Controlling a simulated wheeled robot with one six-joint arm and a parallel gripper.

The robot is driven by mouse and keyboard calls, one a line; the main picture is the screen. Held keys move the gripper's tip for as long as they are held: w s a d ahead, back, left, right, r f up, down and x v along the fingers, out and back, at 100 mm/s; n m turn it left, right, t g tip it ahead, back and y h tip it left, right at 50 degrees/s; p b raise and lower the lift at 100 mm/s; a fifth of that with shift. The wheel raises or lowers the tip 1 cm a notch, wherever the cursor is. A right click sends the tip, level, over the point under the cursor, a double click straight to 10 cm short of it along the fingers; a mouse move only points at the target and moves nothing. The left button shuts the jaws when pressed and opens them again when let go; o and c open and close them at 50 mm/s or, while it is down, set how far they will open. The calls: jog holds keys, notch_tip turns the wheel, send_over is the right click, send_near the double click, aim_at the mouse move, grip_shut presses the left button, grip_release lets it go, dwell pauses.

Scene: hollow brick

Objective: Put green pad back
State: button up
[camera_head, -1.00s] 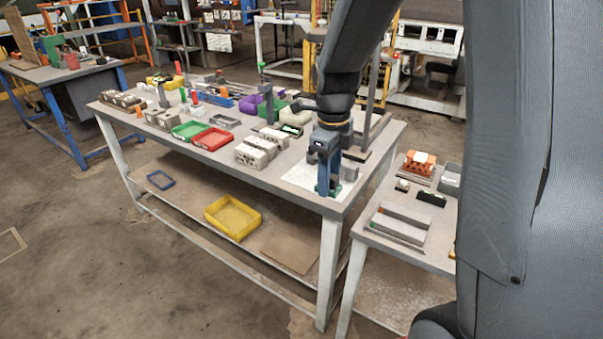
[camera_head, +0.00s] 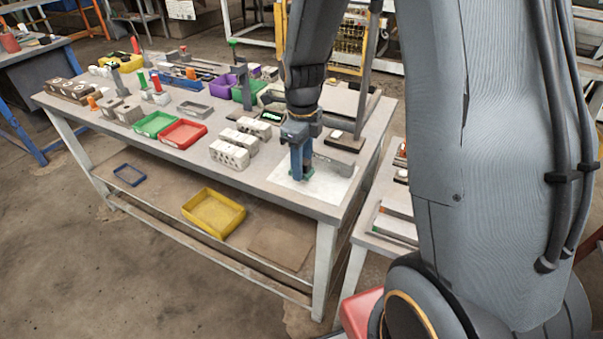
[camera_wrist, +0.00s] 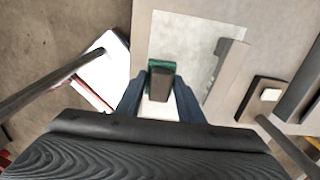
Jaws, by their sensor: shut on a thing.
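The green pad (camera_wrist: 161,66) shows in the wrist view as a small green piece with a dark block-like grip on it. My gripper (camera_wrist: 160,92) has its blue fingers on either side of that grip and is shut on it. In the head view my gripper (camera_head: 302,172) points down over a pale sheet (camera_head: 318,188) at the near right corner of the long workbench (camera_head: 265,192). The pad is hidden by the fingers there. I cannot tell whether it touches the sheet.
White hollow bricks (camera_head: 230,153) stand left of my gripper. A red tray (camera_head: 183,133) and a green tray (camera_head: 154,124) lie farther left. A grey bar (camera_wrist: 226,75) lies right of the pad. A side table (camera_head: 394,222) stands right of the bench.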

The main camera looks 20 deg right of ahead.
jog(key=shift+f+p, duration=0.4)
jog(key=shift+f, duration=1.5)
jog(key=shift+f, duration=0.1)
jog(key=o, duration=1)
